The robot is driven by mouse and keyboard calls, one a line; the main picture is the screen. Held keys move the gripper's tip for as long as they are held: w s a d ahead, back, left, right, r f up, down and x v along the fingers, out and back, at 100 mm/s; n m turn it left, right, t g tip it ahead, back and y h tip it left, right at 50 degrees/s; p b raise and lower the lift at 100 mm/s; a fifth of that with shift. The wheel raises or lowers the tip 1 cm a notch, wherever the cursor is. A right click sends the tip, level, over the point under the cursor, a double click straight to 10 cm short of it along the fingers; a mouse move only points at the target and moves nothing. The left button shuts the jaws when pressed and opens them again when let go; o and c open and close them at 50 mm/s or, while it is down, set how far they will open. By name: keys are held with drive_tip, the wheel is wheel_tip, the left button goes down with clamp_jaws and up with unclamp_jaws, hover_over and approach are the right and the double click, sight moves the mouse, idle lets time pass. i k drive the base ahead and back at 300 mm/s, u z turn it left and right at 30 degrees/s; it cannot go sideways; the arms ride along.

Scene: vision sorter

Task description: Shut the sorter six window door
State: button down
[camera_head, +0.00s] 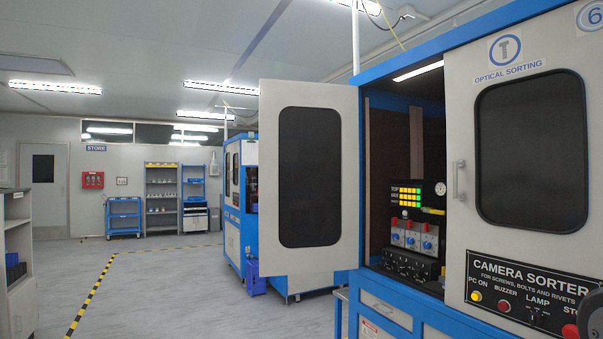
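The sorter marked 6 stands at the right, with a blue frame and a front panel (530,290) reading "CAMERA SORTER". Its window door (350,180) is a light grey panel with a dark rounded window (310,177). This door stands wide open, swung out to the left of the opening. The other door (460,110), with a dark window and a vertical handle (459,180), is closed on the right. Through the opening I see a lit control unit (411,197) and several small blue-and-white modules.
Another blue-and-white machine (233,200) stands behind the open door. A blue trolley (123,216) and a grey shelf (161,200) are at the back wall. A shelf unit (20,260) stands at the left edge. The grey floor (170,290) between is clear.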

sight(308, 146)
drive_tip(key=u, duration=1.2)
drive_tip(key=i, duration=5.55)
drive_tip(key=z, duration=3.75)
